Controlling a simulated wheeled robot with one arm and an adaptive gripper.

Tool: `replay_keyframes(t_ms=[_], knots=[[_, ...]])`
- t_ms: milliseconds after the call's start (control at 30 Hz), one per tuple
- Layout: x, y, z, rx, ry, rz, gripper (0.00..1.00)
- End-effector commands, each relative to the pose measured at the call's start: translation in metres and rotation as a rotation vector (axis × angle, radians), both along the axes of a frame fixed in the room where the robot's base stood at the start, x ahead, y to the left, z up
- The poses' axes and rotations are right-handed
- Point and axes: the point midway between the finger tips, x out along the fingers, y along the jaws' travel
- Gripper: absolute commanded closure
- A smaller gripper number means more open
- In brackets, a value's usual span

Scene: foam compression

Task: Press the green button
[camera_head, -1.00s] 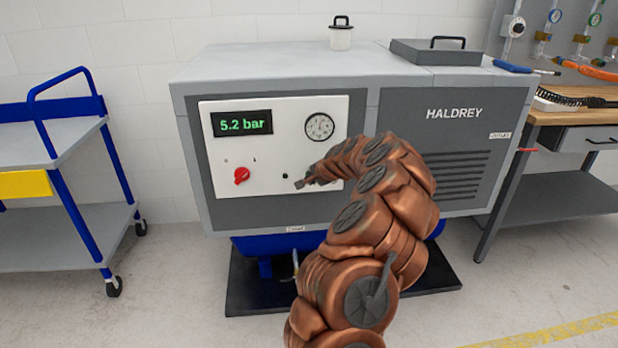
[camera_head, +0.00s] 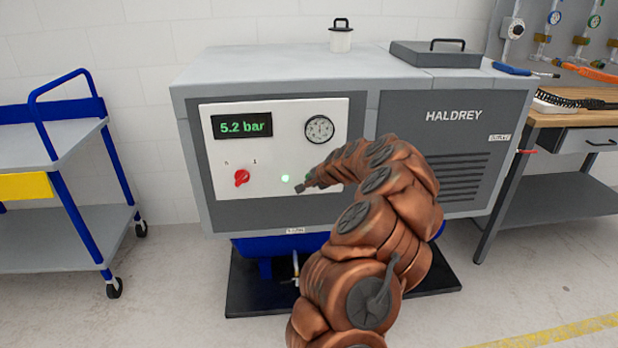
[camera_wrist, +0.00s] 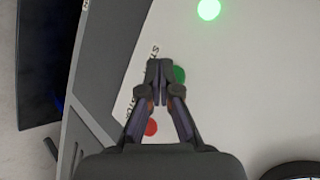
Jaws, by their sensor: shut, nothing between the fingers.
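The green button (camera_wrist: 179,74) shows in the wrist view just right of my fingertips, partly covered by a finger. My gripper (camera_wrist: 158,68) is shut and empty, with its tips in front of the white panel (camera_head: 220,155); I cannot tell whether they touch the panel or the button. A red button (camera_wrist: 151,128) shows between and behind the fingers. A lit green lamp (camera_wrist: 208,9) is at the top of the wrist view, and it glows in the head view (camera_head: 285,178) left of my gripper (camera_head: 299,188).
The panel also holds a red rotary knob (camera_head: 241,177), a display (camera_head: 242,125) reading 5.2 bar and a round gauge (camera_head: 319,129). A blue-framed cart (camera_head: 60,150) stands left and a workbench (camera_head: 575,118) right of the grey machine (camera_head: 290,65).

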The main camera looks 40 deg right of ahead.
Motion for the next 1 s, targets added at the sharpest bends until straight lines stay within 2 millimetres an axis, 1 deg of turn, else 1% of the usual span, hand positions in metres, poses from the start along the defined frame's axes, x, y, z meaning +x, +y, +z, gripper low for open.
replay_keyframes(t_ms=[367,467,1000], knots=[[-0.003,0.002,0.001,0.0,0.0,0.0,1.0],[-0.008,0.004,0.002,0.002,0.002,-0.001,1.0],[-0.042,0.032,0.002,0.003,0.001,0.001,1.0]])
